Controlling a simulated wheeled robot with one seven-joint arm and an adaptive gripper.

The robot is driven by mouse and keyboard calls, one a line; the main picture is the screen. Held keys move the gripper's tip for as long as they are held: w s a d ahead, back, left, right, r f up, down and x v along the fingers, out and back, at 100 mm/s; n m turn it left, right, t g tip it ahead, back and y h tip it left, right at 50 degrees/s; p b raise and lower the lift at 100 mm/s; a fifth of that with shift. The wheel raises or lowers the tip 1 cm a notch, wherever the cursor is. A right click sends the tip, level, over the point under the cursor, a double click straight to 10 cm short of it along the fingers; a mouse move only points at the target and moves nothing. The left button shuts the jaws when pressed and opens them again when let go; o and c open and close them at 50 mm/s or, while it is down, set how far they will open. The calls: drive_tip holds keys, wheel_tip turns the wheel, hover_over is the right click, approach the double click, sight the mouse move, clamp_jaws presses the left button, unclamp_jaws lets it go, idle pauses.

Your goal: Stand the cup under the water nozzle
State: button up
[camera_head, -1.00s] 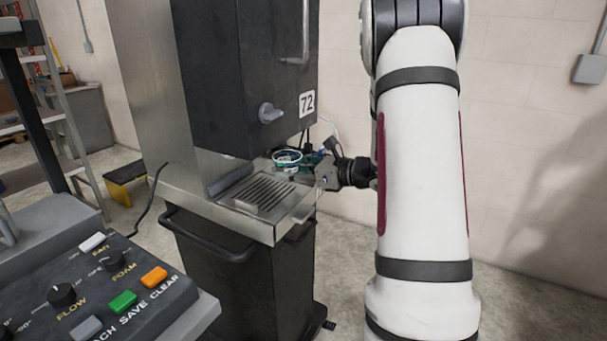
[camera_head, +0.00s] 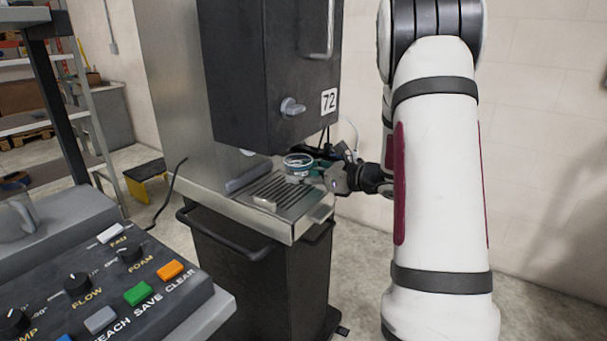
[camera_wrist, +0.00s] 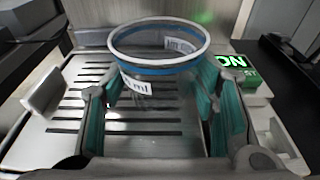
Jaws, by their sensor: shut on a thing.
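A clear cup (camera_head: 297,165) with a blue band under its rim is held at the machine's slotted drip tray (camera_head: 312,212). In the wrist view the cup (camera_wrist: 158,62) looks upright, above or on the slotted tray (camera_wrist: 65,128); I cannot tell if its base touches. My gripper (camera_head: 326,172) reaches in from the right, and its teal-padded fingers (camera_wrist: 162,98) are shut on the cup from both sides. A small pale part (camera_head: 248,152) shows under the dark housing, left of the cup; I cannot tell if it is the water nozzle.
The dark housing (camera_head: 262,70), marked 72 and bearing a knob (camera_head: 292,107), overhangs the tray. A green ON block (camera_wrist: 232,66) sits right of the cup. A low metal block (camera_head: 266,201) lies on the tray. A control panel (camera_head: 110,285) stands at front left.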

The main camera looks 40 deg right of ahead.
drive_tip(key=shift+f+b, duration=0.5)
drive_tip(key=shift+f, duration=0.1)
drive_tip(key=o, duration=1)
drive_tip(key=v, duration=1.2)
drive_tip(key=shift+a, duration=0.1)
